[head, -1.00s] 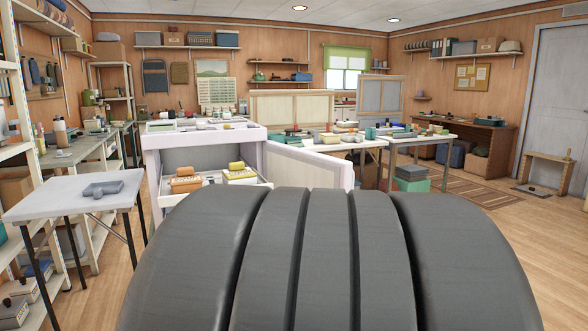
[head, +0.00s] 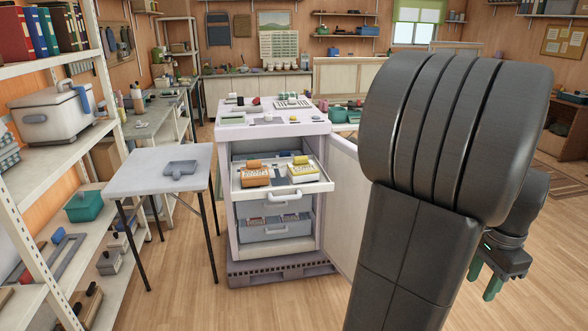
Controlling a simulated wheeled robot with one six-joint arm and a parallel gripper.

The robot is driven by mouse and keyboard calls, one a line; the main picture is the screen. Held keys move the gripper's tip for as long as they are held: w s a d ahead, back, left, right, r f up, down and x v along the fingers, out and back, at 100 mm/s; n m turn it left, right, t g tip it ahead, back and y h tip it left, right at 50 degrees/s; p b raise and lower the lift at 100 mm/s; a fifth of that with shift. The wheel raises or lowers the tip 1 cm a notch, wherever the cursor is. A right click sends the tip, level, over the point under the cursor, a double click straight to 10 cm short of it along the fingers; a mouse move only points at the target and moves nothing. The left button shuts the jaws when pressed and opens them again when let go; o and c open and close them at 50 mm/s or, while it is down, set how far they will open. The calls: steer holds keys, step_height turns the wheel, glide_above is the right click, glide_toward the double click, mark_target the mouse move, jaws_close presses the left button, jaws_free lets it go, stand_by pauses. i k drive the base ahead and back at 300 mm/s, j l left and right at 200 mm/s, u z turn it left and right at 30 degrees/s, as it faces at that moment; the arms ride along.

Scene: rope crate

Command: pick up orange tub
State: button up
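The orange tub (head: 255,177) sits on the left side of a pulled-out white drawer (head: 284,190), in the cabinet at the middle of the head view. My gripper (head: 484,280) hangs low at the right, well away from the drawer, behind my large dark arm. Its green-tipped fingers look apart, with nothing seen between them.
The white cabinet (head: 229,215) stands on a dark pallet (head: 285,273), its door (head: 343,200) open on the right. A grey table (head: 150,181) with a grey tray (head: 180,168) stands left of it. Shelves (head: 85,140) line the left edge. Floor in front is clear.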

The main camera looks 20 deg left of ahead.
mark_target(255, 174)
steer(key=i+j, duration=0.3)
steer(key=j, duration=0.2)
steer(key=i+j, duration=0.3)
steer(key=j, duration=0.2)
steer(key=i+j, duration=0.25)
steer(key=j, duration=0.3)
steer(key=i+j+u, duration=0.1)
steer(key=i+j, duration=0.2)
steer(key=j, duration=0.2)
steer(key=i+j, duration=0.3)
steer(key=j, duration=0.2)
steer(key=i+j, duration=0.65)
steer(key=j, duration=0.3)
